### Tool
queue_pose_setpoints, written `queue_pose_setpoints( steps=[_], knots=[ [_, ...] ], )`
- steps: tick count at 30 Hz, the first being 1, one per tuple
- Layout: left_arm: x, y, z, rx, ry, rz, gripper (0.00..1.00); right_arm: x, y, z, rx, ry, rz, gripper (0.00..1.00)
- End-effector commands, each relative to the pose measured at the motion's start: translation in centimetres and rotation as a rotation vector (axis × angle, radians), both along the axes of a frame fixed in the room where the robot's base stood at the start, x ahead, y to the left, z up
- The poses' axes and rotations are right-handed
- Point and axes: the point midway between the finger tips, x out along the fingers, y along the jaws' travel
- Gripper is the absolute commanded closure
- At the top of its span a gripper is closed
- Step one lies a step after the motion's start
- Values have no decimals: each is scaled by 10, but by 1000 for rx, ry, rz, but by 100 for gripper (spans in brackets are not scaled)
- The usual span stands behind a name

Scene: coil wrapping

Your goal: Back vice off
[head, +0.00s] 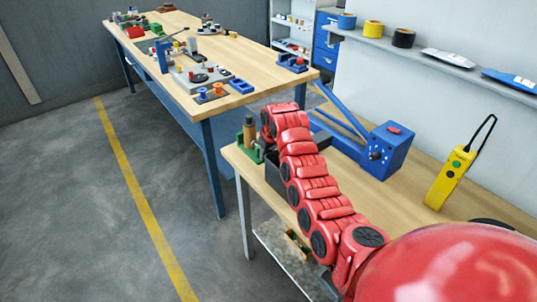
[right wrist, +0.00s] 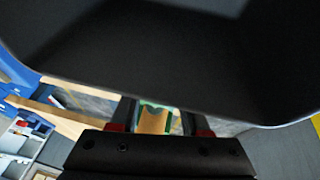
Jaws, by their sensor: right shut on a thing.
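A green vice (head: 258,154) stands on the near corner of the near bench, with a brown upright cylinder (head: 249,130) at it. My red right arm reaches from the lower right to this corner and hides part of it. My left gripper is in neither view.
A blue box (head: 388,152) and yellow pendant (head: 452,176) stand on the near bench. The far bench (head: 245,55) holds several small parts.

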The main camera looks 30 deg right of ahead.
Motion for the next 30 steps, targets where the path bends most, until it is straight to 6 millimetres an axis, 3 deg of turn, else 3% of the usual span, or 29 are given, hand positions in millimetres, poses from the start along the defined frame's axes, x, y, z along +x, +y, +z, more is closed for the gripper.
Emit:
queue_pose_setpoints(
  steps=[1, 6, 19, 20, 21, 25, 30],
  knots=[
    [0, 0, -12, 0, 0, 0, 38, 2, 4, -6, -24, -8, 4, 100],
    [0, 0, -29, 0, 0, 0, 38, 2, 5, -6, -112, -16, 1, 100],
    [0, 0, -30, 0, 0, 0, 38, 0, 4, 1, -149, -15, -3, 100],
    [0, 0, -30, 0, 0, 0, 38, 0, 4, 1, -149, -16, -4, 52],
    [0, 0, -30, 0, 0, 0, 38, 0, 4, 1, -149, -16, -4, 45],
    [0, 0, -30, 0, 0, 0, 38, 0, 3, 1, -149, -16, -4, 24],
    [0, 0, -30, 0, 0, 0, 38, -1, 3, 1, -148, -16, -5, 24]
  ],
)
